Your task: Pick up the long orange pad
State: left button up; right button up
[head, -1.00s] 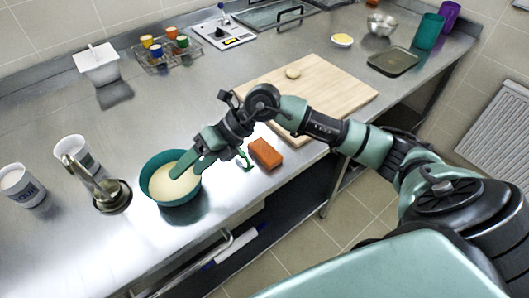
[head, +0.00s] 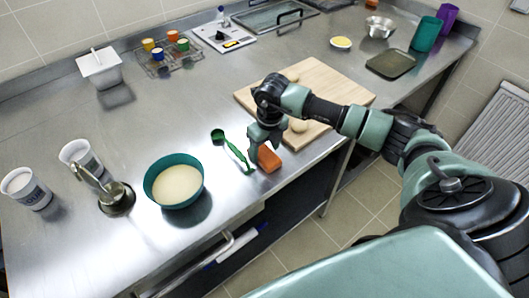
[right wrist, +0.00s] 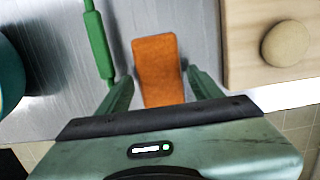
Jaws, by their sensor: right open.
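The long orange pad (head: 268,160) lies on the steel counter near its front edge, just left of the cutting board. It also shows in the right wrist view (right wrist: 158,66), where it stretches away between my fingers. My right gripper (head: 258,160) is open above the pad, its fingers (right wrist: 158,90) on either side of the pad's near part. In the head view the gripper hides part of the pad. I cannot tell whether the fingers touch it. My left gripper is not in view.
A green spoon (head: 232,151) lies close left of the pad. A wooden board (head: 335,95) with round dough pieces is close on the right. A teal bowl (head: 174,205) of pale liquid stands further left. The counter behind the spoon is mostly clear.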

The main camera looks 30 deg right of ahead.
aim_at(264, 153)
jog(key=shift+f, duration=0.45)
jog(key=shift+c, duration=0.3)
jog(key=c, duration=1.2)
jog(key=shift+w+r, duration=0.1)
jog(key=shift+r, duration=0.05)
jog(key=shift+r+b, duration=2.3)
jog(key=shift+r, duration=7.6)
